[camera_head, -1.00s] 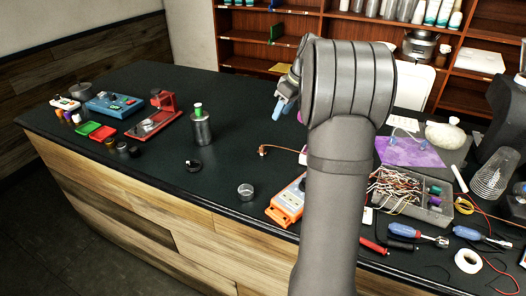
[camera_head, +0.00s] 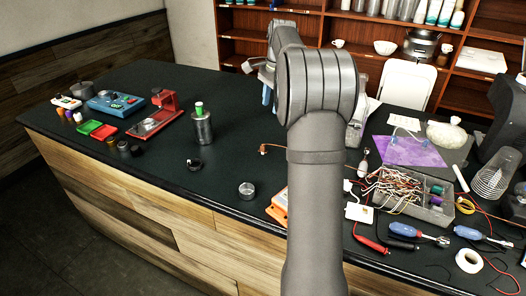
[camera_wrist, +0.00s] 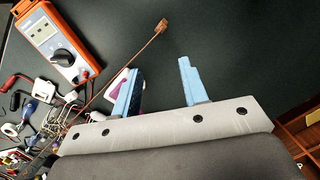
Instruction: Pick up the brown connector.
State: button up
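The brown connector (camera_wrist: 161,26) lies on the dark counter at the end of a thin brown cable, in the upper middle of the wrist view. In the head view the brown connector (camera_head: 264,149) shows left of my arm. My gripper (camera_wrist: 157,80) is open and empty, its two light-blue fingers apart. The connector is beyond the fingertips, between their lines and nearer the left finger in the wrist view, and not touched. In the head view my gripper is mostly hidden behind my arm, with a blue fingertip (camera_head: 266,95) showing.
An orange multimeter (camera_wrist: 57,40) lies at the upper left of the wrist view, beside the cable. A grey box of tangled wires (camera_head: 421,211) and blue-handled screwdrivers (camera_head: 403,230) are right of my arm. A metal canister (camera_head: 201,127) stands left. The counter around the connector is clear.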

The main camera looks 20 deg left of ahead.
jog(key=a+m, duration=0.1)
jog(key=m, duration=0.5)
jog(key=m+h, duration=0.1)
jog(key=m, duration=0.4)
send_over(263, 145)
jog(key=f, duration=1.1)
jog(key=shift+w+d+f, duration=0.1)
jog(key=shift+d, duration=0.15)
jog(key=shift+a+f, duration=0.15)
jog(key=shift+f, duration=1.15)
jog(key=shift+a+f, duration=0.1)
jog(key=shift+f, duration=1.2)
grip_shut()
